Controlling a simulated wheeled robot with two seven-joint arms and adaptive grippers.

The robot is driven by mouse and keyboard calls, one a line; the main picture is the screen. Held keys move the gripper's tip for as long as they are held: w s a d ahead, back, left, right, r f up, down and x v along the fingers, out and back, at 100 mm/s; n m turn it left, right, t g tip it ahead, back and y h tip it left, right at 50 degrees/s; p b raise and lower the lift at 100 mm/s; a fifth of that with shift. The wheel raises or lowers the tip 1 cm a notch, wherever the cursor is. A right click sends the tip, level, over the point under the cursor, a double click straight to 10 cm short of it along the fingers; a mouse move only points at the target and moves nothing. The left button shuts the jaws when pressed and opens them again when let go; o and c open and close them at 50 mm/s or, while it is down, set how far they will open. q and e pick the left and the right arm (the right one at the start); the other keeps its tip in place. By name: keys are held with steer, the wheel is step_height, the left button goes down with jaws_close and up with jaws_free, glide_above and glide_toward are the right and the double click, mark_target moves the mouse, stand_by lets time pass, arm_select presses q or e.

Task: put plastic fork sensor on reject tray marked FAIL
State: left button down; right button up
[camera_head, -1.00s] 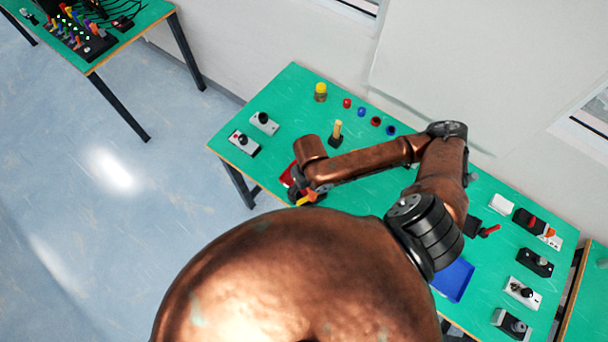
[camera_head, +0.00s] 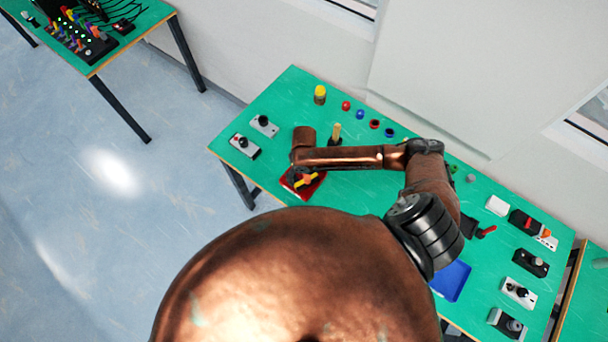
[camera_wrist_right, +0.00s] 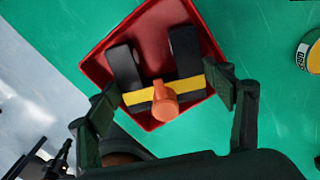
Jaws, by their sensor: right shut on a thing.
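The fork sensor (camera_wrist_right: 188,63) is a black U-shaped part with a yellow band and an orange knob, and its two prongs point away from my wrist. My right gripper (camera_wrist_right: 164,92) is shut on it, with one finger at each end of the yellow band. The red tray (camera_wrist_right: 93,66) lies directly beneath and around the sensor in the wrist view; I cannot tell whether they touch. In the head view the red tray (camera_head: 314,189) sits at the table's front left edge, with my right gripper (camera_head: 303,180) over it. No FAIL marking is readable. My left gripper is not in view.
A blue tray (camera_head: 453,281) lies at the front right. Switch boxes (camera_head: 244,146) stand left of the red tray, and a yellow-topped cylinder (camera_head: 320,94) and coloured caps (camera_head: 361,114) behind. Several devices (camera_head: 530,262) line the right end.

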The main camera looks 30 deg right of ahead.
steer(key=shift+f, duration=0.2)
steer(key=shift+f, duration=0.15)
steer(key=o, duration=1.5)
steer(key=shift+c, duration=0.2)
step_height(320, 180, up, 12)
steer(key=b, duration=0.1)
